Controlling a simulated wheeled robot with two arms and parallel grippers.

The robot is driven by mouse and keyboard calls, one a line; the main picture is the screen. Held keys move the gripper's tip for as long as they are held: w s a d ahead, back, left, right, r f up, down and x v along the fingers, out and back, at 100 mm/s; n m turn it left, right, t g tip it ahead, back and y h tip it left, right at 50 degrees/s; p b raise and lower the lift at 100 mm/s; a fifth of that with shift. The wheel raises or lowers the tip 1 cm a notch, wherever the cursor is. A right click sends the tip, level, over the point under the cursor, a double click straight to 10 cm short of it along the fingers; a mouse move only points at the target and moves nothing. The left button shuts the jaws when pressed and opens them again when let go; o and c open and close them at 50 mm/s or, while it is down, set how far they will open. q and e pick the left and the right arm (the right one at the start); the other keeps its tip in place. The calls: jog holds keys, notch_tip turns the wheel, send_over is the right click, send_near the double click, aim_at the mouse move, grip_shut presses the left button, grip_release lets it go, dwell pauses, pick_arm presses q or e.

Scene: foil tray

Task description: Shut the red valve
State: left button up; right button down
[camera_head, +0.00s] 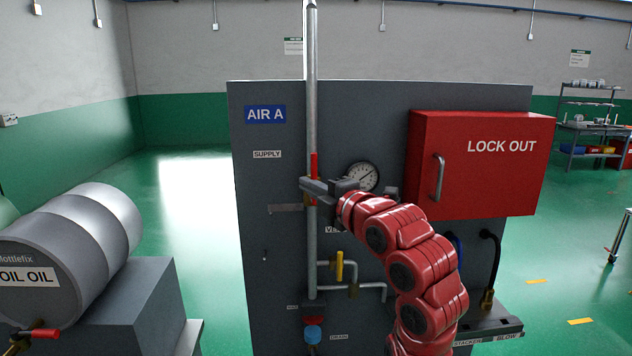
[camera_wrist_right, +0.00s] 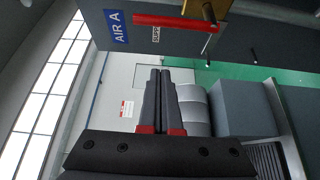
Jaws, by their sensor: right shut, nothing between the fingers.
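The red valve lever (camera_head: 314,163) stands upright along the grey vertical pipe on the AIR A panel, near the SUPPLY label. In the right wrist view the lever (camera_wrist_right: 175,22) shows near the top edge with a brass body (camera_wrist_right: 206,9) at its right end. My right gripper (camera_head: 306,187) is in front of the pipe, pointing left, and covers part of the lever. In the wrist view the gripper (camera_wrist_right: 160,72) has its fingers together and empty, with the lever off beyond the tips. I cannot tell whether it touches the lever. My left gripper is not in view.
A pressure gauge (camera_head: 363,177) and a red LOCK OUT box (camera_head: 480,165) are right of the pipe. An oil drum (camera_head: 75,250) with a red-handled tap (camera_head: 45,333) lies at left.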

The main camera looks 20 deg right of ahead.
jog(key=w+d+p, duration=0.2)
jog(key=w+p, duration=0.2)
jog(key=w, duration=0.2)
jog(key=shift+d+p, duration=0.15)
jog(key=shift+p, duration=0.25)
jog(key=shift+w, duration=0.1)
